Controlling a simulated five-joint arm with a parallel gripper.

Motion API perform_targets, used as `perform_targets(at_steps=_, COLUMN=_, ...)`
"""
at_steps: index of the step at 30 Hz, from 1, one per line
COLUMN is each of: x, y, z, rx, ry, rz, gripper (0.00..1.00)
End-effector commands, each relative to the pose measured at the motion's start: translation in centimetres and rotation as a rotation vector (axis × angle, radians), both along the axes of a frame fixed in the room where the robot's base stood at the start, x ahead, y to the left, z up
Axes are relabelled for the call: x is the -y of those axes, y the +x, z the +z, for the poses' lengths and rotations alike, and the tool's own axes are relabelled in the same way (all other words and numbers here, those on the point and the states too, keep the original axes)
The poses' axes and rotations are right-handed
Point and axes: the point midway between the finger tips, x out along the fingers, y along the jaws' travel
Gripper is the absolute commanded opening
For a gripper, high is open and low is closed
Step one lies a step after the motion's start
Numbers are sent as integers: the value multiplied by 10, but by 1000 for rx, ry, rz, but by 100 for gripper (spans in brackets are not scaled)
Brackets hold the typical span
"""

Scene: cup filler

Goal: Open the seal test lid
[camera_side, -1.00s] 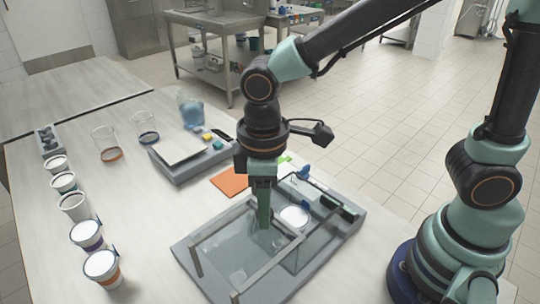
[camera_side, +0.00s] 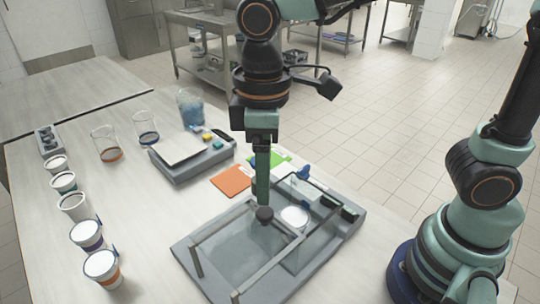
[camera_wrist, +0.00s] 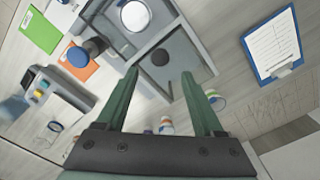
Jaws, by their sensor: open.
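The seal test station is a grey base (camera_side: 190,262) on the table, with a clear lid framed by grey bars (camera_side: 268,268) over its left part. My gripper (camera_side: 263,200) points straight down just above the knob. Its fingers are apart in the wrist view (camera_wrist: 160,78), with nothing held. The lid looks down over the base; I cannot tell whether it is slightly raised.
A white disc (camera_side: 295,217) lies in the station's right part. An orange card (camera_side: 231,180) and green card (camera_side: 277,158) lie behind. A scale (camera_side: 190,160), beakers (camera_side: 105,146) and several cups (camera_side: 102,267) stand left. A blue clipboard (camera_wrist: 272,45) shows in the wrist view.

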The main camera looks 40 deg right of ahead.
Motion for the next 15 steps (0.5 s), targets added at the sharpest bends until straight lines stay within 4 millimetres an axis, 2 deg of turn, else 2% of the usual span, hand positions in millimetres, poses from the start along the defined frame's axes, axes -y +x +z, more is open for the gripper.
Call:
perform_targets(at_steps=3, x=-1, y=1, z=23, rx=4, ry=3, rz=0, gripper=69)
perform_targets(at_steps=6, x=-1, y=0, z=36, rx=3, ry=1, rz=0, gripper=69)
perform_targets(at_steps=10, x=0, y=0, z=47, rx=1, ry=1, rz=0, gripper=69)
perform_targets(at_steps=15, x=0, y=0, z=51, rx=-1, ry=-1, rz=0, gripper=69)
